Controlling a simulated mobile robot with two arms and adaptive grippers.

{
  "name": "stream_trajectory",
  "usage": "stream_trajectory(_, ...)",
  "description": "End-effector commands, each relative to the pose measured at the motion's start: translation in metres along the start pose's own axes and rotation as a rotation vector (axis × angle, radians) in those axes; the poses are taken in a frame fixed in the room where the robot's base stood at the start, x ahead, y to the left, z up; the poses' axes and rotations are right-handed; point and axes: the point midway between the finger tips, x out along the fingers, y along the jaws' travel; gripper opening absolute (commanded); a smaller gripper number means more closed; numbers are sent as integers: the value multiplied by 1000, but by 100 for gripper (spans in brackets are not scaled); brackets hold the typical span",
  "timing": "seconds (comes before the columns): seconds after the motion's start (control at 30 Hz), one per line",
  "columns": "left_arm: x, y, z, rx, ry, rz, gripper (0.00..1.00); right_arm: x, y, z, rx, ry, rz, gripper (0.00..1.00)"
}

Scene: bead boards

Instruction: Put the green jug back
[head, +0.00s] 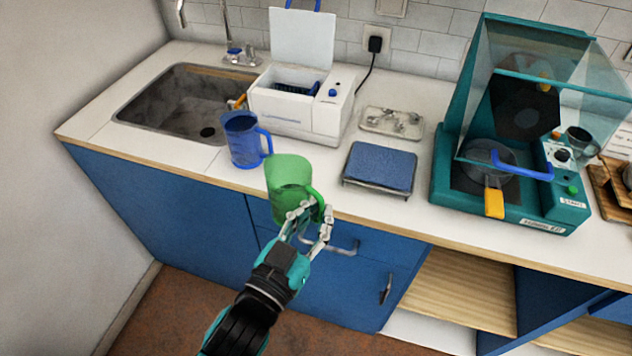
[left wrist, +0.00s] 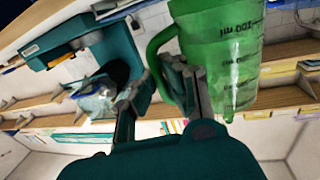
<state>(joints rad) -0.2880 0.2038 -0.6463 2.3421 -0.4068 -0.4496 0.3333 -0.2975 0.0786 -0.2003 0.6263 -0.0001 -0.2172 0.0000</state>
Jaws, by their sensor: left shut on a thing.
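The green jug (head: 288,177) is translucent, with its handle on the right in the head view. My left gripper (head: 306,218) is shut on the jug's handle and holds it in front of the counter's edge. In the left wrist view the jug (left wrist: 222,50) shows measuring marks, and one finger of my left gripper (left wrist: 155,95) lies against its handle. A blue jug (head: 243,140) stands on the counter near the front edge, left of and behind the green jug. My right gripper is in neither view.
The sink (head: 185,105) is at the left. A white machine (head: 300,105) with a raised lid stands behind the jugs. A blue-topped flat device (head: 380,167), a metal tray (head: 392,123) and a teal machine (head: 520,200) with a clear hood are to the right.

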Motion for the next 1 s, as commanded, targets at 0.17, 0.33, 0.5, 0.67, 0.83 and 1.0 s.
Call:
stream_trajectory(0.17,47,-21,-1,7,5,-2,0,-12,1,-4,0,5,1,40)
stream_trajectory(0.33,88,-38,5,6,4,-2,0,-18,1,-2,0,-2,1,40)
stream_trajectory(0.5,116,-50,9,4,3,-1,0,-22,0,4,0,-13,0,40)
stream_trajectory(0.67,125,-53,14,1,1,-1,0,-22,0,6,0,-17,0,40)
stream_trajectory(0.83,124,-52,39,-2,-2,-1,0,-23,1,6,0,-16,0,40)
stream_trajectory(1.0,124,-52,48,1,1,-1,0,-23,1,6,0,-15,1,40)
